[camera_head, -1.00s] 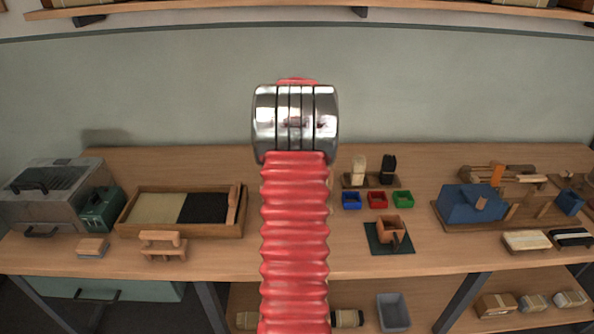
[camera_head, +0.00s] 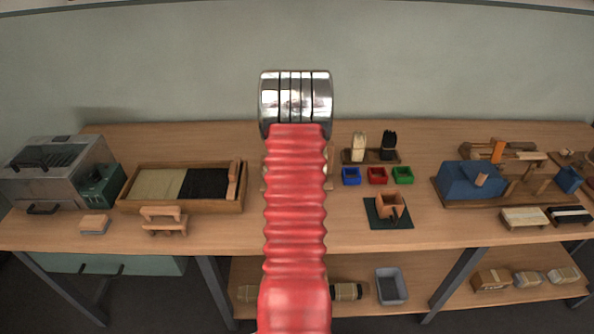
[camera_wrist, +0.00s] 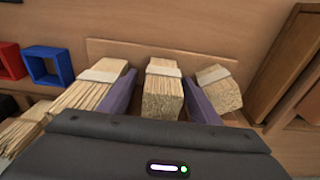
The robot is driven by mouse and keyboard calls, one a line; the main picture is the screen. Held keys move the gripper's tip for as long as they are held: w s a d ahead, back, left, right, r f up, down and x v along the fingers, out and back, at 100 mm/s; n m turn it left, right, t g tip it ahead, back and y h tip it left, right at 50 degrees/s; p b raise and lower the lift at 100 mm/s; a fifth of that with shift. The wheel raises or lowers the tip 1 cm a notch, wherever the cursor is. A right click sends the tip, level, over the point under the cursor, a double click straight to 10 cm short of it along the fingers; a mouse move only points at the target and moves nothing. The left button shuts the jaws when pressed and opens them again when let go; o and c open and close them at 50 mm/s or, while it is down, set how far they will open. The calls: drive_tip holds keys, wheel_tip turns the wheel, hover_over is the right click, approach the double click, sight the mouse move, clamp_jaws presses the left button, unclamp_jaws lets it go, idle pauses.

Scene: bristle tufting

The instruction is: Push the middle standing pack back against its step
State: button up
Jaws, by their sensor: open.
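In the wrist view, the middle pack (camera_wrist: 163,92) is a pale bristle bundle with a light band near its far end. It stands between the two purple fingers of my open gripper (camera_wrist: 160,80), one on each side, with small gaps. A low wooden step (camera_wrist: 140,48) runs behind the packs; I cannot tell whether the middle pack touches it. A left pack (camera_wrist: 85,92) and a tilted-looking right pack (camera_wrist: 220,90) stand outside the fingers. The pack bases are hidden by my gripper's dark body. In the head view, my red arm hides the gripper and most of this station.
In the wrist view, a blue bin (camera_wrist: 48,66) and a red bin (camera_wrist: 10,60) lie left, and a brown wooden frame (camera_wrist: 283,60) stands close right. In the head view, a bristle tray (camera_head: 185,210) sits left of my arm and a dark mat (camera_head: 385,222) right.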

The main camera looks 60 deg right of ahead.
drive_tip(key=shift+c, duration=0.6)
drive_tip(key=c, duration=1)
drive_tip(key=shift+w+d, duration=0.45)
drive_tip(key=shift+d, duration=0.2)
drive_tip(key=shift+c, duration=0.3)
drive_tip(key=o, duration=1.1)
drive_tip(key=shift+d+r, duration=0.1)
drive_tip(key=shift+o, duration=0.4)
drive_tip(key=r, duration=0.4)
drive_tip(key=a+r, duration=0.1)
drive_tip(key=r, duration=0.4)
drive_tip(key=s+r, duration=0.1)
drive_tip(key=r, duration=0.3)
drive_tip(key=shift+a+r, duration=0.25)
drive_tip(key=shift+a, duration=0.1)
